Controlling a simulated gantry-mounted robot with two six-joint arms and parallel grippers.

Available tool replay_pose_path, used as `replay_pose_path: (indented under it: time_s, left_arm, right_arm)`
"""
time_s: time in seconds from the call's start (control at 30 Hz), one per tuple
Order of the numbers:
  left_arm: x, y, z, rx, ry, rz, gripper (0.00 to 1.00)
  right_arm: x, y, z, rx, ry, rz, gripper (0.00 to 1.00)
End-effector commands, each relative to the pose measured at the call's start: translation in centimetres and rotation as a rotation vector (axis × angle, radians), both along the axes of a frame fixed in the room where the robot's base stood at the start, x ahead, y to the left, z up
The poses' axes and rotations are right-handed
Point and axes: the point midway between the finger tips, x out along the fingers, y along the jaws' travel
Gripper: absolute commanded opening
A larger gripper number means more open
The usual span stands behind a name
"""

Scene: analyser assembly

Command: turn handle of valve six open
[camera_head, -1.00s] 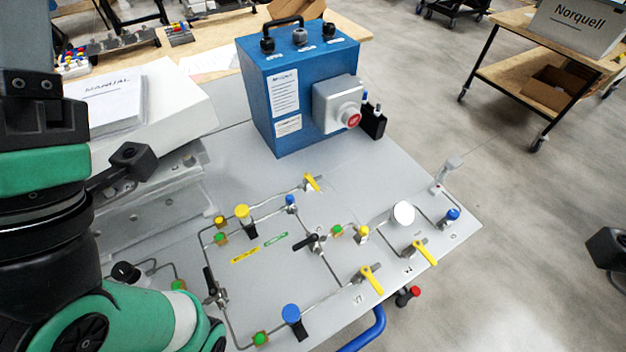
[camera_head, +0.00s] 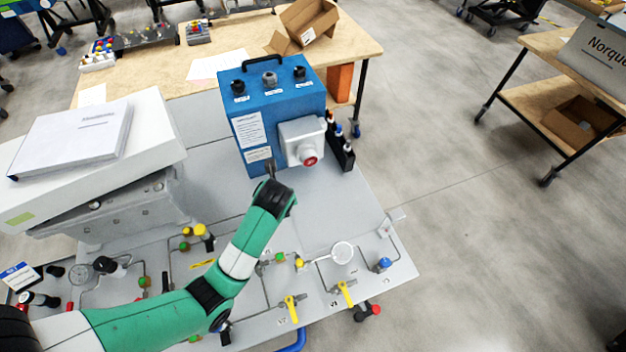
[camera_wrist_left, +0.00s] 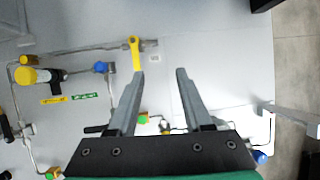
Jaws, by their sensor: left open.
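A yellow valve handle (camera_wrist_left: 135,52) lies on the grey panel in the left wrist view, beside a small label too small to read. I take it for valve six, but cannot confirm the number. My left gripper (camera_wrist_left: 160,74) is open and empty, and the handle is just past the tip of its left finger in that view. Whether they touch is unclear. My right gripper is not in view.
A blue box (camera_head: 242,108) stands at the panel's back, with a black holder (camera_head: 340,150) beside it. Two other yellow handles, the nearer one (camera_head: 292,308) and the farther one (camera_head: 346,293), sit near the front edge. A white box (camera_head: 150,165) with a binder (camera_head: 75,140) is at left.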

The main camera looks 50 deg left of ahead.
Motion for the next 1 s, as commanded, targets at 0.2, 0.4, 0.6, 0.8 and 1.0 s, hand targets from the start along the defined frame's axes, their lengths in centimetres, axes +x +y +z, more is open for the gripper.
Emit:
replay_pose_path:
  time_s: [0.2,0.4,0.6,0.8,1.0]
  left_arm:
    - [-4.4,1.3,0.7,-0.031,0.098,0.054,0.50]
    - [-4.3,1.6,0.3,-0.029,0.094,0.058,0.50]
    - [-4.0,2.5,-2.3,-0.028,0.096,0.059,0.50]
    - [-3.4,4.2,-6.6,-0.028,0.094,0.060,0.50]
    - [-2.9,5.4,-9.5,-0.028,0.092,0.059,0.50]
  right_arm:
    - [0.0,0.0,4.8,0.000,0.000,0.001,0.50]
    - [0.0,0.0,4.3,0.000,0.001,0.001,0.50]
    - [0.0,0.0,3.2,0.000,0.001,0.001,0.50]
    - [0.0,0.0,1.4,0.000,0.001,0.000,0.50]
    - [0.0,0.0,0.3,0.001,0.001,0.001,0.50]
